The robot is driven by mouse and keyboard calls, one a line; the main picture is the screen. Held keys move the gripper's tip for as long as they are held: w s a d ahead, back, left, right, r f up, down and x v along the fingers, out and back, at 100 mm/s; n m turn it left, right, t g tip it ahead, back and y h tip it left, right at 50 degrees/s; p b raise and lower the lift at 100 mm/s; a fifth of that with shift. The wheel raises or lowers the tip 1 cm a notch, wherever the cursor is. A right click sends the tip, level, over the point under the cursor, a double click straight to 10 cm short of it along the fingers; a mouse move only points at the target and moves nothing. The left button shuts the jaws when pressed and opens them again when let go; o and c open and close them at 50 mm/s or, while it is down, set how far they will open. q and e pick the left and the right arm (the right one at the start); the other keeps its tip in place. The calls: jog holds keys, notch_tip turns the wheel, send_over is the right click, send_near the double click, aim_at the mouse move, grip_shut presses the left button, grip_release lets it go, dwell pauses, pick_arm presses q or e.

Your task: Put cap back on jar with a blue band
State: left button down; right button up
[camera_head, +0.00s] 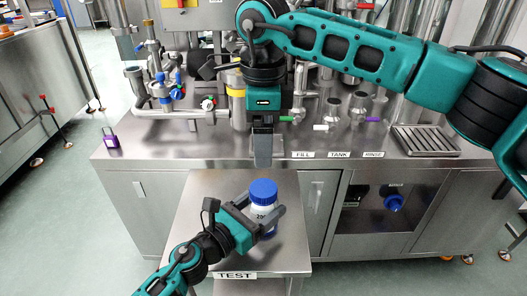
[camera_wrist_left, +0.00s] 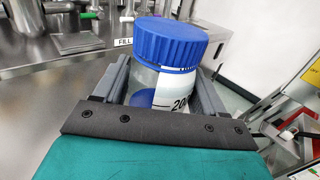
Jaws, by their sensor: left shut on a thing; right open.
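A clear jar with a white label (camera_head: 262,213) stands on the small steel table marked TEST. A ribbed blue cap (camera_head: 263,191) sits on its top; whether it is screwed tight cannot be told. My left gripper (camera_head: 268,222) is shut around the jar's body, below the cap. In the left wrist view the jar (camera_wrist_left: 174,85) stands between the fingers under the blue cap (camera_wrist_left: 170,42). A rounded blue patch (camera_wrist_left: 143,97) shows low through the clear wall. My right gripper (camera_head: 263,150) points down, open and empty, behind and above the jar, seen edge-on.
Behind the TEST table (camera_head: 190,235) is a steel counter (camera_head: 150,155) with pipes, valves and FILL, TANK and RINSE labels. A yellow-banded cylinder (camera_head: 237,105) stands there beside my right gripper. A drain grate (camera_head: 425,141) is at right.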

pick_arm(q)
grip_release()
dwell(0.3)
jog(key=b+v, duration=0.2)
jog(key=v, duration=1)
jog(key=shift+d, duration=0.1)
jog(key=shift+s+a, duration=0.35)
